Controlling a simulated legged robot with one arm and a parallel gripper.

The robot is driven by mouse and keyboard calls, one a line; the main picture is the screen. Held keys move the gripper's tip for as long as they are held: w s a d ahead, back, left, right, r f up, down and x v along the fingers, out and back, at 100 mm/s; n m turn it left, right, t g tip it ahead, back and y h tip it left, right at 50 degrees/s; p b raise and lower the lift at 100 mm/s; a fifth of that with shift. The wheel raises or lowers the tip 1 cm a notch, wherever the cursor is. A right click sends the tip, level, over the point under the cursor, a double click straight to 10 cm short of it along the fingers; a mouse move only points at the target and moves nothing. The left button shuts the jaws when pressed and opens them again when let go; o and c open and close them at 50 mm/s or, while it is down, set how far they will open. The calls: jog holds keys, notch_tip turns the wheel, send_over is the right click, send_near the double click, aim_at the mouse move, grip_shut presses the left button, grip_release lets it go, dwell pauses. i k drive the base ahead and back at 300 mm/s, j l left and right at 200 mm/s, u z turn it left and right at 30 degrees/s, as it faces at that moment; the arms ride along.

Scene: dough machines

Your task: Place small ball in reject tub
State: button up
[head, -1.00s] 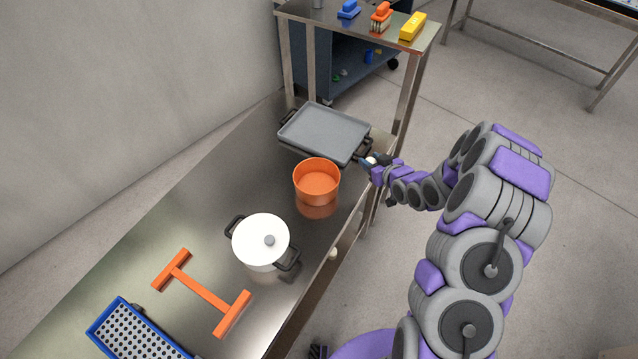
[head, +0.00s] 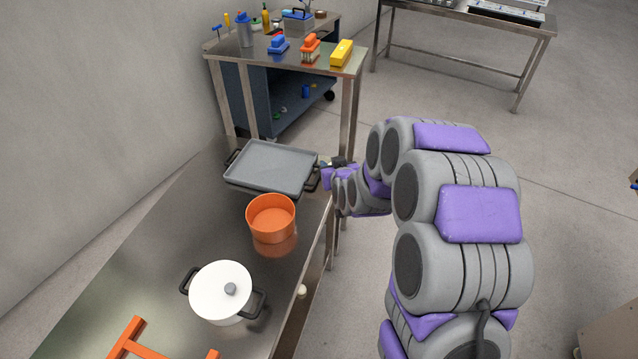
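The orange tub (head: 271,219) stands on the steel table and looks empty inside; I take it as the reject tub. My gripper (head: 336,164) is at the table's right edge, just beyond the grey tray's right handle and to the upper right of the tub. It is small and partly hidden by my own wrist, so I cannot tell whether its fingers are open or shut, or hold anything. No ball can be made out clearly. A small pale round thing (head: 301,291) shows at the table's right side; I cannot tell whether it is a ball or a knob.
A grey tray (head: 270,165) with dark handles lies behind the tub. A white lidded pot (head: 221,291) stands in front of it, with an orange frame (head: 128,338) nearer. A tool table (head: 262,57) stands behind. Open floor lies to the right.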

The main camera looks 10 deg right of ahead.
aim_at(274, 217)
jog(key=i+l, duration=0.15)
jog(key=l, duration=0.15)
jog(key=i+l, duration=0.15)
jog(key=l, duration=0.15)
jog(key=i+l, duration=0.1)
jog(key=l, duration=0.25)
jog(key=i+l, duration=0.15)
jog(key=l, duration=0.15)
jog(key=l+u, duration=0.2)
jog(key=u, duration=0.2)
jog(key=i+l+u, duration=0.1)
jog(key=u, duration=0.35)
jog(key=l+u, duration=0.4)
jog(key=u, duration=1.55)
jog(key=i+j, duration=0.05)
